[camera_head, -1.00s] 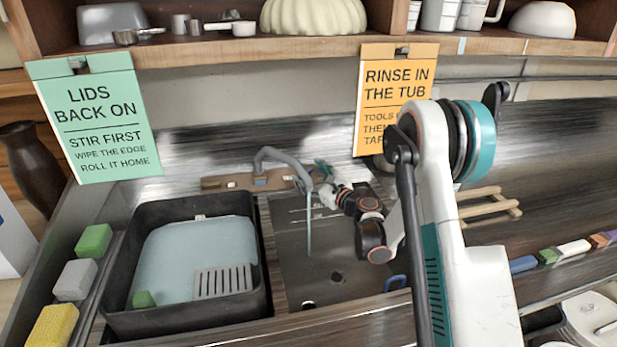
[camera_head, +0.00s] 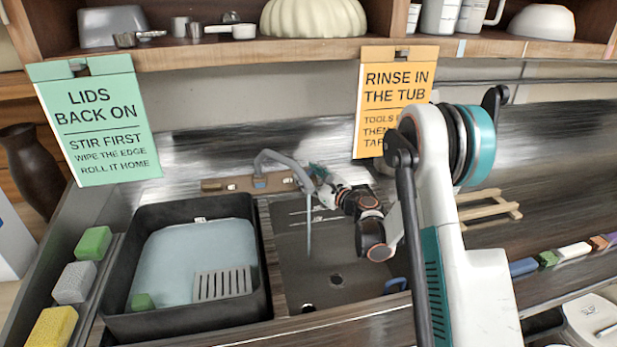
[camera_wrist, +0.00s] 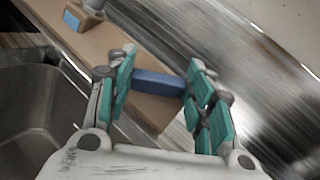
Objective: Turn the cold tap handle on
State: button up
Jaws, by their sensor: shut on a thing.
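The cold tap handle (camera_wrist: 158,83) is a blue bar at the right end of the brown tap base (camera_head: 225,184). In the wrist view my gripper (camera_wrist: 158,85) has its teal finger pads at both ends of the bar, shut on it. In the head view my gripper (camera_head: 318,172) is at the right of the curved grey spout (camera_head: 285,157) and hides the handle. A thin pale blue strip (camera_head: 308,232) hangs below the spout over the basin; it looks like a stream of water.
The dark sink basin (camera_head: 340,255) lies below the tap. A black tub (camera_head: 258,280) with pale blue contents and a slotted grey piece stands to its left. A wooden rack (camera_head: 485,207) lies to the right. An orange sign (camera_head: 395,95) hangs behind my arm.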

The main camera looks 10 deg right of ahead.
jog(key=n+g+y, duration=0.1)
jog(key=n+g, duration=0.1)
jog(key=n+g+y+p, duration=0.1)
jog(key=n+y, duration=0.1)
jog(key=n, duration=0.1)
jog(key=shift+w+d+r+g, duration=0.15)
jog(key=shift+d+g, duration=0.05)
jog(key=shift+g, duration=0.2)
jog(key=shift+n+g+y+p, duration=0.55)
jog(key=shift+n+g, duration=0.95)
jog(key=shift+n, duration=0.3)
jog(key=o, duration=1.1)
jog(key=shift+c, duration=0.2)
jog(key=v, duration=0.7)
jog(key=shift+d, duration=0.25)
